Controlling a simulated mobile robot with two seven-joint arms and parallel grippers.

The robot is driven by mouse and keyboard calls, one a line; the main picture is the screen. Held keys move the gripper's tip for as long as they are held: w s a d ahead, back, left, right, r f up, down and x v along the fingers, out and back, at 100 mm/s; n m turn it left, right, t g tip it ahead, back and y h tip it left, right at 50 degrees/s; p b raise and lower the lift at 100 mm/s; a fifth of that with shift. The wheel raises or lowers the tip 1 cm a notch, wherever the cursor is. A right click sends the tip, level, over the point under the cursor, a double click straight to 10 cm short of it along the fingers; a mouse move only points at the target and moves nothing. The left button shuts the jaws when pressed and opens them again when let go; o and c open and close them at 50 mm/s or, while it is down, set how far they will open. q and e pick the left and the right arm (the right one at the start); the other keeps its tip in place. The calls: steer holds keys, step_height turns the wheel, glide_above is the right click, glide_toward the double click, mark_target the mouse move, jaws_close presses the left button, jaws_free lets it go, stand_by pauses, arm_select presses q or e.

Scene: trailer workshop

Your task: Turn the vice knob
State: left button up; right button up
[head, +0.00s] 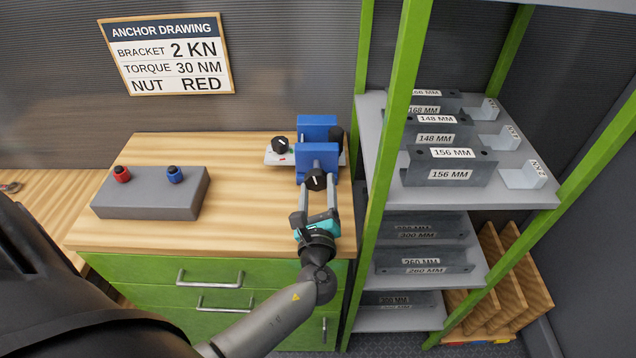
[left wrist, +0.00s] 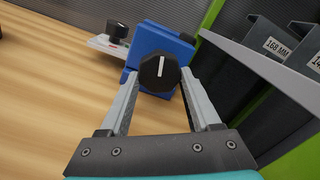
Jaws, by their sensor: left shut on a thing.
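The blue vice (head: 318,150) stands at the right end of the wooden bench and also shows in the left wrist view (left wrist: 155,42). Its black knob with a white line (head: 315,180) faces me; in the left wrist view the knob (left wrist: 158,75) sits between my fingertips, its line close to upright. My left gripper (head: 317,187) is shut on this knob. A second black knob (head: 280,145) is on the grey plate left of the vice; it also shows in the left wrist view (left wrist: 117,32). My right gripper is not in view.
A grey block (head: 150,197) with a red and a blue knob stands on the bench's left. A green-framed shelf (head: 375,190) with labelled metal brackets (head: 450,168) rises close to the vice's right. A sign (head: 168,52) hangs behind. The bench middle (head: 245,200) is clear.

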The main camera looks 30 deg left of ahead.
arm_select(q)
steer(key=shift+s+d+f+m+p, duration=0.15)
steer(key=shift+s+f+m+p, duration=0.15)
steer(key=shift+m, duration=0.5)
steer(key=shift+w, duration=0.1)
steer(key=o, duration=1.2)
steer(key=shift+r, duration=0.2)
steer(key=shift+o, duration=0.8)
steer(key=shift+r, duration=0.1)
steer(key=v, duration=1.5)
